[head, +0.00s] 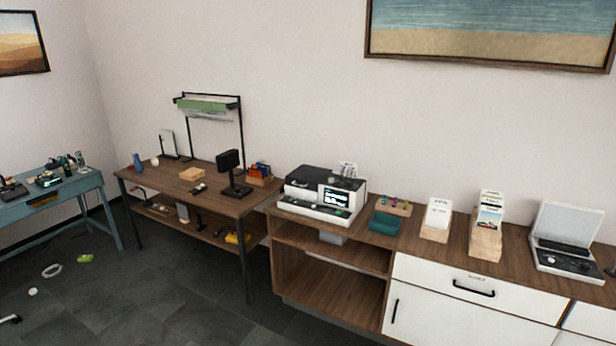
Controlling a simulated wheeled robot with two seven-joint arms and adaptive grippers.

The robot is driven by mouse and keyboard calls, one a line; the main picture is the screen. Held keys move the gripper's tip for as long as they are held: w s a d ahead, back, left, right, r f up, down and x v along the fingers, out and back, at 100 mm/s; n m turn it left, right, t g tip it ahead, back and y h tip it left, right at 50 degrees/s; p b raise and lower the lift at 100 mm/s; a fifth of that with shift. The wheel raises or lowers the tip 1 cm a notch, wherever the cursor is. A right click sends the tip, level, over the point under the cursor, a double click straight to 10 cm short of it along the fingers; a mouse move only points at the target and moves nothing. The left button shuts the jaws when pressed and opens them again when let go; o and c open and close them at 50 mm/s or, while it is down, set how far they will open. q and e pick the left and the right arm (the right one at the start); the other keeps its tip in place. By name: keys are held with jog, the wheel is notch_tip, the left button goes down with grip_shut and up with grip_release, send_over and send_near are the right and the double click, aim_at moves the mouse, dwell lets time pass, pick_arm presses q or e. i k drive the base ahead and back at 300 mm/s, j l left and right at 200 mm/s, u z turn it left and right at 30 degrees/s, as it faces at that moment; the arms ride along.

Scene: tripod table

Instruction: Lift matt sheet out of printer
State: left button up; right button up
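A black and white printer (312,207) with a small lit screen stands on the brown wooden cabinet at the centre of the head view. Small white paper-like pieces (348,169) show at its back right edge, but I cannot tell whether they are in the printer or behind it. I cannot make out which, if any, is the matt sheet. Neither of my grippers is in view.
An open white case (567,240) is farther right. A brown table (215,201) with a dark stand (233,178) is on the left. The dark tiled floor (150,290) in front is mostly clear.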

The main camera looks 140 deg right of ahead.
aim_at(348, 169)
jog(key=z, duration=4.85)
jog(key=i+j, duration=0.4)
jog(key=i, duration=0.25)
jog(key=i+j+z, duration=0.1)
jog(key=i+j, duration=0.35)
jog(key=i, duration=0.2)
jog(key=i+j, duration=0.45)
jog(key=i, duration=0.15)
